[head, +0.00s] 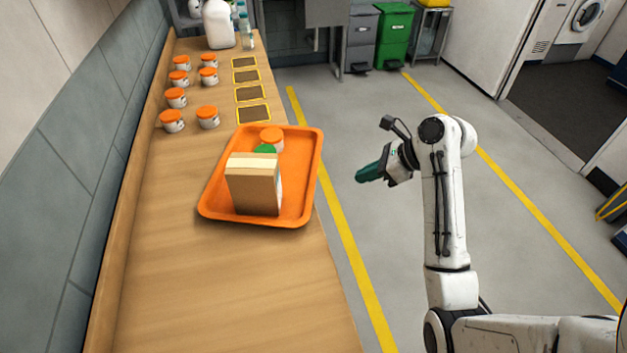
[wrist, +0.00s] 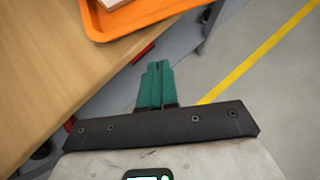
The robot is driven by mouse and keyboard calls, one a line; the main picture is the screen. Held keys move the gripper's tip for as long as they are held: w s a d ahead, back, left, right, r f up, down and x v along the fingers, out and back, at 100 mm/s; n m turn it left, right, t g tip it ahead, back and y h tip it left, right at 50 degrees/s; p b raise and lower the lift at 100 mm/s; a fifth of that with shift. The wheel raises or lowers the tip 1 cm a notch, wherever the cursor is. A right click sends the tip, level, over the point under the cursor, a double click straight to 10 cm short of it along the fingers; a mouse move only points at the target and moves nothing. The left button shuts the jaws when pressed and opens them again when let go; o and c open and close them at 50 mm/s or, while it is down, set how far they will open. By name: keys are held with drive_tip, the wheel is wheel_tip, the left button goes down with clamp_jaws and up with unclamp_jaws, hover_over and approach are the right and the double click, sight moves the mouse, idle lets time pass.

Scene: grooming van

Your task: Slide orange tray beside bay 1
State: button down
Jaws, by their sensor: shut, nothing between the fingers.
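The orange tray (head: 215,205) lies on the wooden counter, and its near right edge reaches the counter's right edge. Several yellow-outlined dark squares (head: 252,114) lie in a row beyond the tray; I cannot tell which is bay 1. My gripper (head: 368,174) is shut and empty, off the counter to the right of the tray. In the wrist view its green fingers (wrist: 156,80) are together, apart from the tray (wrist: 130,18).
Several orange-lidded jars (head: 176,97) stand left of the squares. A white jug (head: 219,25) and bottles (head: 245,32) are at the counter's far end. The near counter (head: 215,290) is clear. Grey and green bins (head: 394,38) stand at the back.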

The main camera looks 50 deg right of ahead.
drive_tip(key=w+r+x, duration=0.2)
drive_tip(key=x, duration=1)
drive_tip(key=shift+a+p, duration=0.45)
drive_tip(key=shift+w+f, duration=0.15)
